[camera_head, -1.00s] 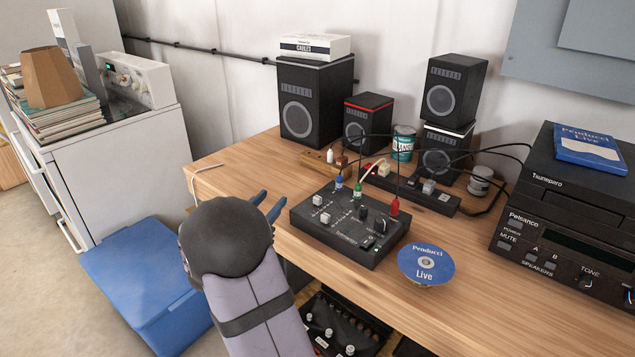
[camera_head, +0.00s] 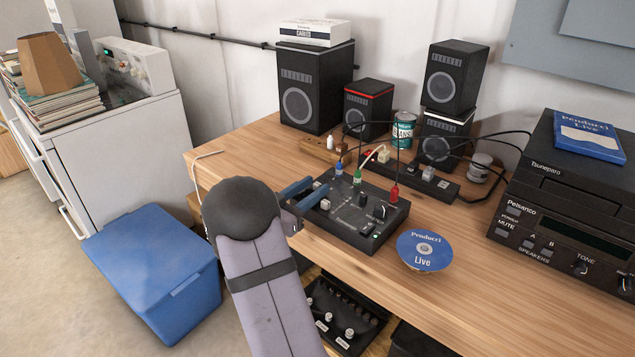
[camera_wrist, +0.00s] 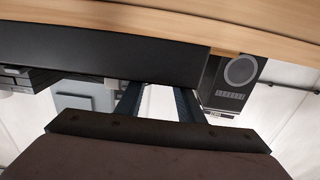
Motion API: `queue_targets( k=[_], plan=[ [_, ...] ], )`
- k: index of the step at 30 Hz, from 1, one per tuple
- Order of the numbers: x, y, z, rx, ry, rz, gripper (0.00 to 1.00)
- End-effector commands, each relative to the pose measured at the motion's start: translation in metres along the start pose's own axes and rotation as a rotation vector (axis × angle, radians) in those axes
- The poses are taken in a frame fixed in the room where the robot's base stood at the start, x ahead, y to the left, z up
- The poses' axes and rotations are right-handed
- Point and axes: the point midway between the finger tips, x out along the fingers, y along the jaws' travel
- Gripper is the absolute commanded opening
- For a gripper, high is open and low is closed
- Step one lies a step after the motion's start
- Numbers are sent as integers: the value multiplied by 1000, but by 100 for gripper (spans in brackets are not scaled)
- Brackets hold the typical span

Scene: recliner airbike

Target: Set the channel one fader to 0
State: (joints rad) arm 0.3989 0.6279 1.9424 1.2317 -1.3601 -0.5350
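The black mixer (camera_head: 345,232) lies on the wooden desk with several knobs, cables and white fader caps. One white fader cap (camera_head: 325,204) shows beside my fingers; the other, farther one is mostly hidden behind them. I cannot read the channel labels or scale marks. My gripper (camera_head: 308,192) has its two blue fingers at the mixer's left edge, seemingly over or beside its left part; contact cannot be told. In the wrist view the fingers (camera_wrist: 158,100) stand apart with nothing seen between them, and the mixer's dark side (camera_wrist: 100,48) fills the upper left.
A stereo (camera_head: 565,200) is far right. A blue bin (camera_head: 150,265) stands on the floor at left.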

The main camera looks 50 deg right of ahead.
Motion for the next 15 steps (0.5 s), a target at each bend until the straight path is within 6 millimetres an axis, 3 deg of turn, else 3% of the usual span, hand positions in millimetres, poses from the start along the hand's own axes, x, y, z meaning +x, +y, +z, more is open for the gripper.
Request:
queue_targets(
  k=[6,15],
  plan=[
    [21,0,0,-1,0,0,34],
    [26,0,0,0,0,-1,34]
  ],
)
